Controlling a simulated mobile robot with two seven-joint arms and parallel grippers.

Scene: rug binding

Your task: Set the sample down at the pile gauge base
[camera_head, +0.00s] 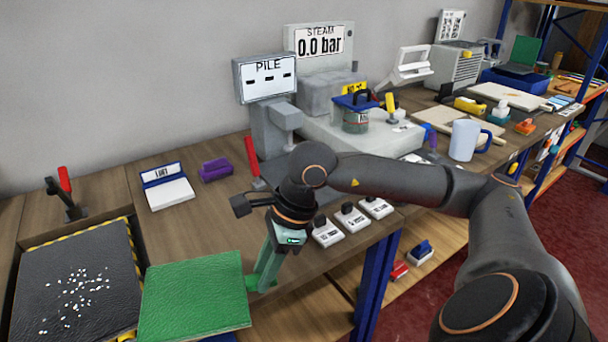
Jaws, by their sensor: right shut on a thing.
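The sample is apart from the base, nearer to me and to the left. My left gripper is out of view.
A red-handled lever (254,170) stands by the base's left. A purple block (216,169) and a small white scale (169,190) sit left of it. Several white switches (354,217) line the front edge. A black tray (110,255) with white bits is at left.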

